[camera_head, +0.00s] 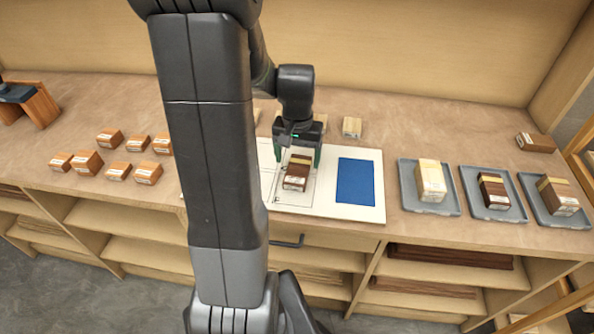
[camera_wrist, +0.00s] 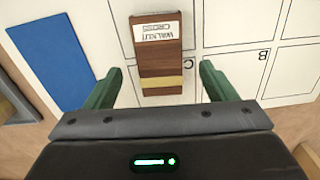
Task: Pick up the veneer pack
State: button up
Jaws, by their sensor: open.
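The veneer pack, a dark brown block with a pale yellow band and a white label reading walnut cross, lies on a white board (camera_head: 345,207). It shows in the head view (camera_head: 296,173) and in the wrist view (camera_wrist: 158,58). My gripper (camera_head: 298,160) is above and just behind the pack. In the wrist view my gripper (camera_wrist: 158,80) is open, with one green finger on each side of the pack's banded end and a gap on both sides. I cannot tell its exact height above the board.
A blue rectangle (camera_head: 356,182) lies on the board's right. Grey trays (camera_head: 407,180), (camera_head: 511,213), (camera_head: 541,218) at right each hold a block. Several brown blocks (camera_head: 87,163) stand at left. A pale block (camera_head: 352,127) stands behind the board. My arm hides part of the bench.

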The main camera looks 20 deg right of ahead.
aim_at(298, 169)
jog(key=shift+d+f, duration=0.1)
jog(key=shift+f, duration=2)
jog(key=c, duration=1.1)
jog(key=shift+r, duration=0.15)
